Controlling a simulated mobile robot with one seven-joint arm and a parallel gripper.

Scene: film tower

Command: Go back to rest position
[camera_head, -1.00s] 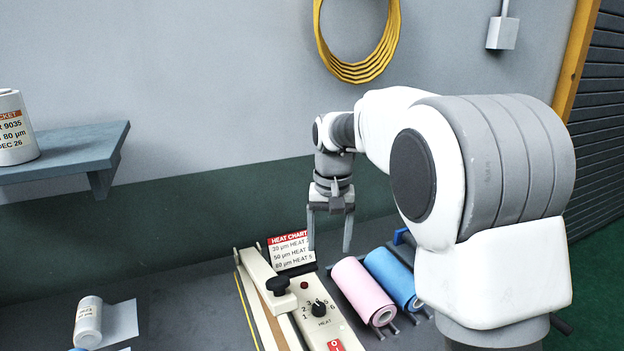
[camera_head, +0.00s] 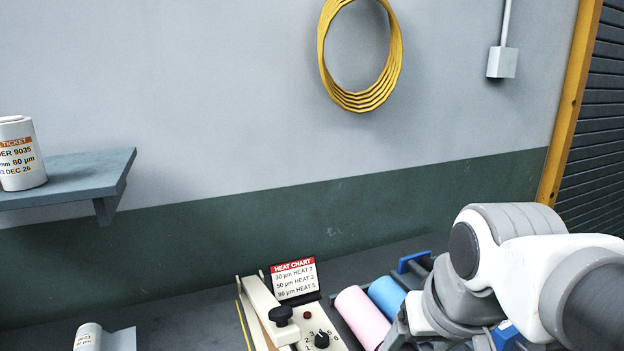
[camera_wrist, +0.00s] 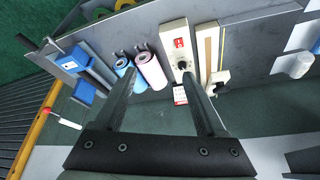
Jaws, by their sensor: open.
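My gripper (camera_wrist: 168,95) shows in the wrist view with its two dark fingers spread apart and nothing between them. It hangs above the bench, with the pink roll and blue roll beyond the fingers. In the head view my arm is folded low at the right, and its fingers are largely out of the picture or hidden. The arm covers part of the pink roll (camera_head: 361,318) and stands in front of the bench's right part.
A cream heat sealer (camera_head: 262,305) with a heat chart (camera_head: 294,279) stands left of the pink roll and the blue roll (camera_head: 386,296). A shelf (camera_head: 75,180) holds a labelled roll (camera_head: 20,153). A yellow coil (camera_head: 360,98) hangs on the wall.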

